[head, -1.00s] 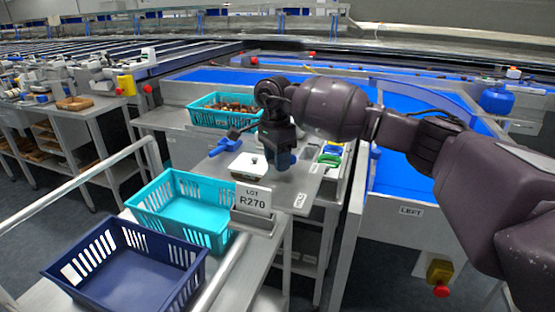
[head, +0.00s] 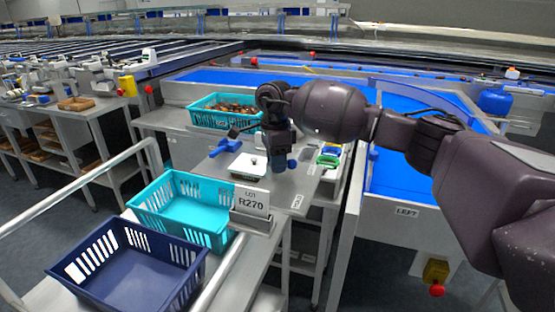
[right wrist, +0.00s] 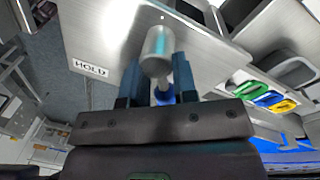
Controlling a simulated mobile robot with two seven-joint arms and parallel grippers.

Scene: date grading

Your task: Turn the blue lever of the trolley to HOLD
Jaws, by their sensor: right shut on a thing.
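My right gripper (head: 281,164) is over the small steel table in the middle of the head view. In the right wrist view its two fingers (right wrist: 159,84) are closed around the lever, whose blue part (right wrist: 163,97) shows between them. A grey metal cylinder (right wrist: 158,48) stands just beyond the blue part, between the fingertips. The HOLD label (right wrist: 90,68) is on the table edge, left of the fingers in the wrist view. Most of the lever is hidden by the gripper. My left gripper is not in view.
A conveyor (head: 395,185) is right.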

